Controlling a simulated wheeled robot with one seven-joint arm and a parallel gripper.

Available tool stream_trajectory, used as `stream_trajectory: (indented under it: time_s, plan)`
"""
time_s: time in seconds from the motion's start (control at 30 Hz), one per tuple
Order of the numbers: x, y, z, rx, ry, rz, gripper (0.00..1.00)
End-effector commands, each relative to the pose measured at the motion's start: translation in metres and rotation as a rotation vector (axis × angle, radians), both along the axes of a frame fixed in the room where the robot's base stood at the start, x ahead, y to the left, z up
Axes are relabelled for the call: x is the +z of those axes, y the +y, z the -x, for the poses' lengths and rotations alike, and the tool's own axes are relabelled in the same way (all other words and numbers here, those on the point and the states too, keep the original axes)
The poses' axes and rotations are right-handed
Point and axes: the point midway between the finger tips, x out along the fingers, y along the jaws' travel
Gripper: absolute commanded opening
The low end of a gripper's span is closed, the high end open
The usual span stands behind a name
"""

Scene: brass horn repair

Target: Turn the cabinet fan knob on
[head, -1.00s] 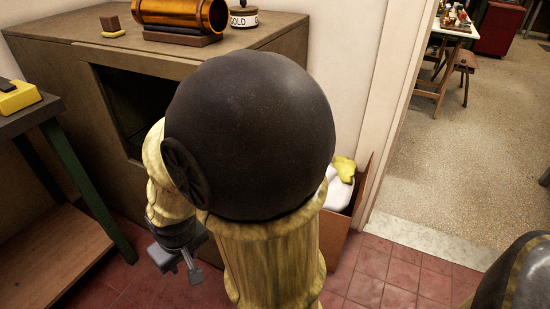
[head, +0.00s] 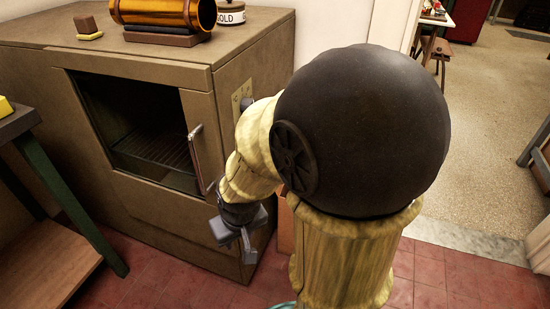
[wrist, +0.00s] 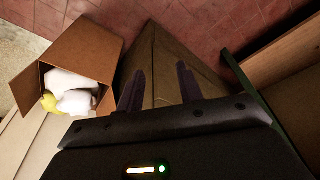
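The brown cabinet (head: 150,202) stands at the left in the head view, with a dark window and a handle on its front. A pale plate (head: 239,93) is on its right side. A small dark knob-like part (head: 246,104) shows at the plate, partly hidden by my arm; its setting cannot be read. My gripper (head: 237,243) hangs low, in front of the cabinet's lower right corner in the head view, below the plate. In the wrist view, the fingers of my gripper (wrist: 160,72) are apart with nothing held between them, and the cabinet (wrist: 163,55) lies beyond them.
A cardboard box (wrist: 84,50) with white and yellow things stands beside the cabinet. A bench with a green leg (head: 68,200) is at the left. A copper-coloured cylinder (head: 160,12) and a tin (head: 230,12) stand on the cabinet. Red tiled floor lies in front.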

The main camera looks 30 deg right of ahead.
Motion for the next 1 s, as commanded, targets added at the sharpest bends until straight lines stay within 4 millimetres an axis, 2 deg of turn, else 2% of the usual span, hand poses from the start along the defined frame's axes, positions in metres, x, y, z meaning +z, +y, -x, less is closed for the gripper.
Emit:
stream_trajectory:
  time_s: [0.33, 0.4, 0.53, 0.67, 0.8, 0.9, 1.0]
  plan:
    - [0.000, 0.000, 0.000, 0.000, 0.000, 0.000, 0.36]
    - [0.000, 0.000, 0.000, 0.001, -0.001, 0.001, 0.48]
    - [0.001, -0.011, -0.013, 0.024, -0.034, 0.026, 0.49]
    - [0.003, -0.043, -0.049, 0.101, -0.126, 0.102, 0.49]
    - [0.007, -0.095, -0.101, 0.264, -0.279, 0.220, 0.49]
    - [0.009, -0.131, -0.134, 0.404, -0.394, 0.296, 0.49]
    - [0.009, -0.161, -0.157, 0.547, -0.507, 0.354, 0.49]
